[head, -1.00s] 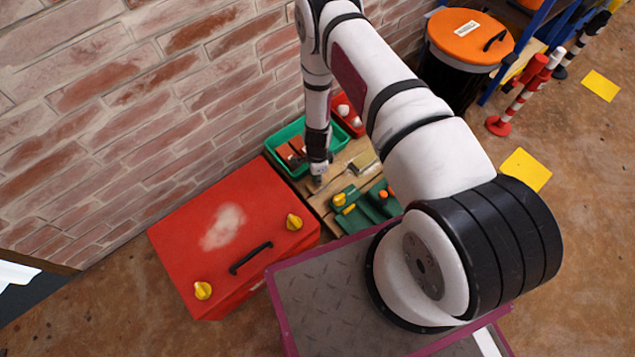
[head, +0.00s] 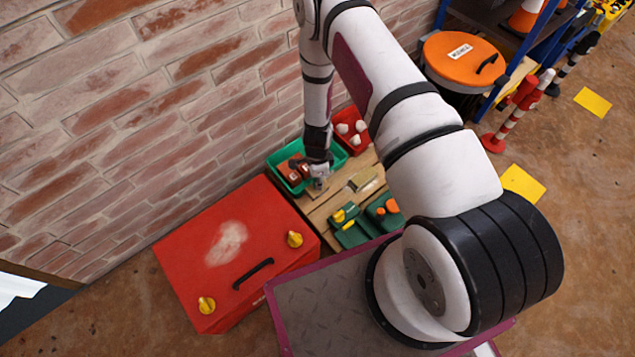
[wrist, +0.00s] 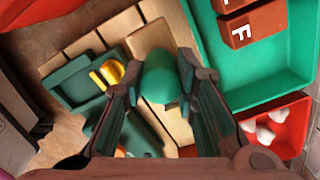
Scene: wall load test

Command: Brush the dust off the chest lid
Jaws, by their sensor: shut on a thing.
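The red chest (head: 262,215) stands at the left against the brick wall, its lid shut. A pale dust patch (head: 227,242) lies on the lid, left of the black handle (head: 253,274). My gripper (head: 320,183) is beyond the chest's right side, low over the wooden board. In the wrist view my gripper (wrist: 160,95) is shut on a green rounded piece (wrist: 159,77), perhaps a handle. The rest of this piece is unclear. A tan and olive block-like thing (head: 364,179) lies on the board right of the gripper; I cannot tell whether it is a brush.
Green tool trays (head: 348,236) lie on the board's front. An orange-lidded barrel (head: 440,48) stands further right.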

